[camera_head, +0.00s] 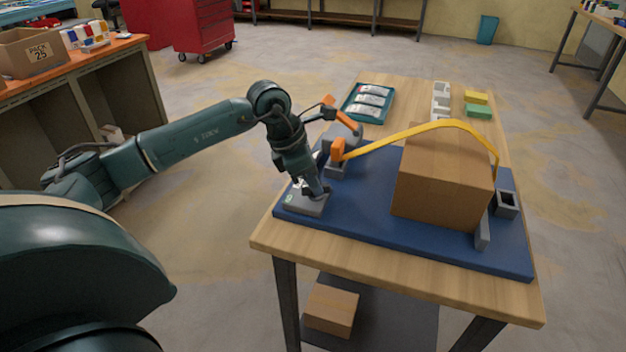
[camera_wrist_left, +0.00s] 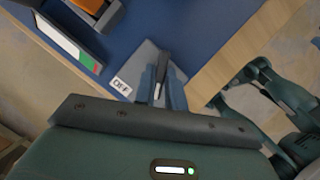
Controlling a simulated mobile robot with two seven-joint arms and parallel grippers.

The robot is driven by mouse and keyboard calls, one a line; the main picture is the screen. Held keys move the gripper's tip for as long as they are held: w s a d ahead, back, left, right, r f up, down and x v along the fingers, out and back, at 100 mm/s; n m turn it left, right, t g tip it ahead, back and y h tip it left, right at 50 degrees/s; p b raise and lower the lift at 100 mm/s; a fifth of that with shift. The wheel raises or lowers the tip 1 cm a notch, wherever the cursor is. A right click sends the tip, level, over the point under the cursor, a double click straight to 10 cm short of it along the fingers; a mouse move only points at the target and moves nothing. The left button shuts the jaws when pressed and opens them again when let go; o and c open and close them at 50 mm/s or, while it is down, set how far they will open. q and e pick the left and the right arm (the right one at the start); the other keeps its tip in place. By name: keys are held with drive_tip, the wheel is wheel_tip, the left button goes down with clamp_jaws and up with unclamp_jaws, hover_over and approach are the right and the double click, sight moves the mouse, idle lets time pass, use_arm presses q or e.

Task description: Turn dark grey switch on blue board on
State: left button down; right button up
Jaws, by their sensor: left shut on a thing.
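The blue board (camera_head: 365,215) lies on the wooden table. A light grey switch box (camera_head: 306,207) sits at its near left corner. My left gripper (camera_head: 318,193) reaches down onto this box and is shut on its dark grey switch. In the left wrist view the fingers close around the dark grey switch (camera_wrist_left: 163,62), on the grey box. A white label reading "OFF" (camera_wrist_left: 121,86) shows beside the fingers. The fingers hide part of the switch, so its exact tilt is unclear. My right gripper is not in view.
A cardboard box (camera_head: 440,185) stands on the board under a yellow strap (camera_head: 410,131) with an orange-handled clamp beside my left wrist. A teal tray (camera_head: 369,101), grey sockets (camera_head: 440,100) and yellow and green blocks (camera_head: 477,104) sit at the back.

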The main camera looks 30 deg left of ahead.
use_arm(q)
drive_tip(key=c, duration=1.5)
unclamp_jaws()
drive_tip(key=shift+o, duration=0.2)
drive_tip(key=shift+r, duration=0.1)
drive_tip(key=v, duration=1.3)
drive_tip(key=shift+s+a, duration=0.1)
